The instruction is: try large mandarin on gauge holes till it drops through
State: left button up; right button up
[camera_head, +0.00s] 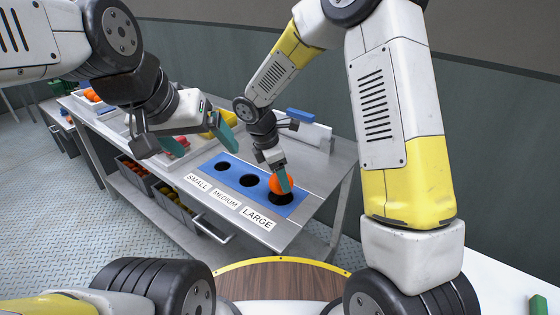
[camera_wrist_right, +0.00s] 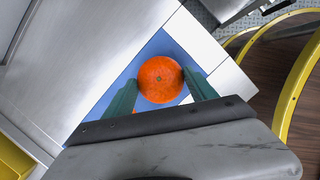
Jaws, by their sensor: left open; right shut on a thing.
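The orange mandarin (camera_head: 279,184) is between the green fingertips of my right gripper (camera_head: 281,181). It is held at the LARGE hole (camera_head: 282,199) of the blue gauge plate (camera_head: 237,193); I cannot tell whether it touches the rim. In the right wrist view the mandarin (camera_wrist_right: 160,79) sits between both fingers (camera_wrist_right: 160,92), over the blue plate (camera_wrist_right: 102,106), and hides the hole under it. The medium hole (camera_head: 250,180) and small hole (camera_head: 222,166) are empty and dark. My left gripper (camera_head: 186,143) is open and empty, above the table left of the plate.
Labels SMALL, MEDIUM and LARGE (camera_head: 257,218) lie along the plate's front. A tray (camera_head: 176,150) with fruit stands behind my left gripper. Crates of fruit (camera_head: 172,203) sit below the metal table (camera_head: 300,232). Its front right corner is bare.

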jog(key=shift+f, duration=0.6)
jog(key=o, duration=1.8)
jog(key=v, duration=0.7)
jog(key=shift+r, duration=0.4)
